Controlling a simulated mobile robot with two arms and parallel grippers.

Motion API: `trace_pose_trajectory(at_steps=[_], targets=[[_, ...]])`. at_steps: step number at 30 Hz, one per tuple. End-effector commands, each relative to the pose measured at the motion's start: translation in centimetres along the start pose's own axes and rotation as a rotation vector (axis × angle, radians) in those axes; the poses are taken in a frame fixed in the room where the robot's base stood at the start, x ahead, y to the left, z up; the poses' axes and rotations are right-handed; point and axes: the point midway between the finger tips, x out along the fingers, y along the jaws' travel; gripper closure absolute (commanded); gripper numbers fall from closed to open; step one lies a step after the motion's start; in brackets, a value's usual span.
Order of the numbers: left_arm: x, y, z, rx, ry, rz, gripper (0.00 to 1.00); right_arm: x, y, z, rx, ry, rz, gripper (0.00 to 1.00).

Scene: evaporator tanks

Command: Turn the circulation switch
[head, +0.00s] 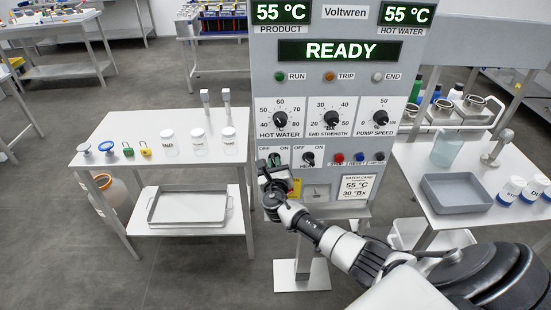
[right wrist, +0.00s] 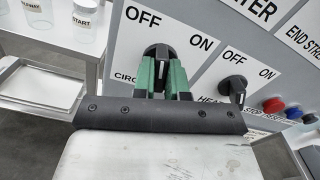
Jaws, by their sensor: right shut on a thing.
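The circulation switch is a black knob (right wrist: 157,57) with a white mark, on the grey control panel between the words OFF and ON. Its label is partly hidden by my gripper. My right gripper (right wrist: 160,75) has green fingers, one on each side of the knob, and is shut on it. In the head view my right gripper (head: 276,166) reaches the lower left of the panel and covers most of the switch. I cannot tell for sure whether the knob points to OFF or ON. My left gripper is not in view.
The heater switch (head: 308,158) is just right of the circulation switch, with red and blue buttons (head: 349,158) beyond. A table (head: 120,126) with jars and padlocks stands left; another table with a grey tray (head: 455,192) stands right.

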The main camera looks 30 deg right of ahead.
Motion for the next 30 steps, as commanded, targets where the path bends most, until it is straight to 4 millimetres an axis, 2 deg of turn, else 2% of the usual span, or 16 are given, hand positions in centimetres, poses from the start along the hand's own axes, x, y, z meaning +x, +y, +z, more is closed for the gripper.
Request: trace_pose_trajectory(at_steps=[7,13,22,30], targets=[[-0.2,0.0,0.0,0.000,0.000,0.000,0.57,0.0,0.0,0.0,-0.017,0.001,0.000,1.00],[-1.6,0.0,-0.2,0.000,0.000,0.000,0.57,0.0,-0.1,0.2,-0.157,0.002,0.001,1.00],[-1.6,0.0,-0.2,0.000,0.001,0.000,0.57,0.0,0.0,0.0,-0.187,0.001,0.000,1.00],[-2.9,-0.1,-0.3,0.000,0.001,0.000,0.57,0.0,0.0,0.0,-0.356,0.002,0.001,1.00]])
